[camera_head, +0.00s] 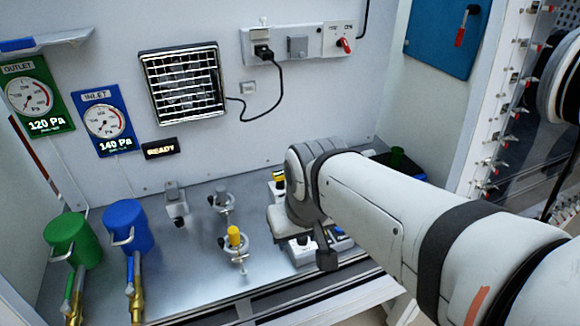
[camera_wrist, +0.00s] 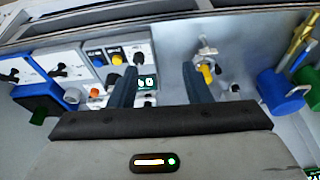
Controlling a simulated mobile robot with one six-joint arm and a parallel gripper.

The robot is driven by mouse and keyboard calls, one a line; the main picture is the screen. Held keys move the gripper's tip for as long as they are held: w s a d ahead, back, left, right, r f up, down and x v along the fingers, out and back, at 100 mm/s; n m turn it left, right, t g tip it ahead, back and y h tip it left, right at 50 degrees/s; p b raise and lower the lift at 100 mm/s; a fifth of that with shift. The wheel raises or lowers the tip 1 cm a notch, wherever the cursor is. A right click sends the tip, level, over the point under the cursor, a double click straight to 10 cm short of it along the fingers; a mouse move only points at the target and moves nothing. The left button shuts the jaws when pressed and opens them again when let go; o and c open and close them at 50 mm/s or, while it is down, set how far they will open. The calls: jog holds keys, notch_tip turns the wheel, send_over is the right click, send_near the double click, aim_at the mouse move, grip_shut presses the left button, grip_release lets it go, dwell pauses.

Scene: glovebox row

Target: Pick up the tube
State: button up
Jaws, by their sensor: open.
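A small yellow-capped piece (camera_head: 234,237) stands upright in a metal ring holder on the steel bench; it may be the tube, but I cannot tell for sure. In the wrist view the yellow piece (camera_wrist: 207,73) is just right of my right finger, apart from it. My gripper (camera_wrist: 159,69) is open, with two dark fingers spread and nothing held between them. A panel with a lit green display (camera_wrist: 147,83) shows behind the gap. In the head view my arm's wrist hides the bench behind it, and the fingers are not clear.
Green (camera_head: 72,238) and blue (camera_head: 127,226) canisters with brass valves stand at the left. An empty-looking ring holder (camera_head: 222,201) stands behind the yellow piece. White control boxes (camera_head: 301,250) sit beside my wrist.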

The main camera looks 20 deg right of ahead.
jog(key=shift+o, duration=1.2)
jog(key=w+d+f+m+h+b, duration=0.1)
jog(key=w+d+m, duration=0.2)
jog(key=w+d, duration=0.3)
jog(key=w, duration=0.4)
jog(key=shift+d+f+m, duration=0.2)
jog(key=shift+d+m, duration=0.1)
jog(key=shift+d, duration=0.05)
jog(key=shift+w+d+f+m+t+h+p, duration=0.1)
jog(key=shift+w+d+f+m+h, duration=0.25)
jog(key=shift+w+d+f, duration=1.15)
jog(key=shift+w+d+f+m+t+h+p, duration=0.15)
jog(key=shift+w+d+f+m, duration=0.45)
jog(key=shift+w+d+f, duration=0.85)
jog(key=shift+w+d+f+m+t+h+p, duration=0.15)
jog(key=shift+w+d+f+m, duration=0.3)
jog(key=shift+w+d+f, duration=1.05)
jog(key=shift+w+a+f, duration=0.35)
jog(key=shift+a+f, duration=0.1)
jog(key=shift+f, duration=0.05)
jog(key=shift+c, duration=0.4)
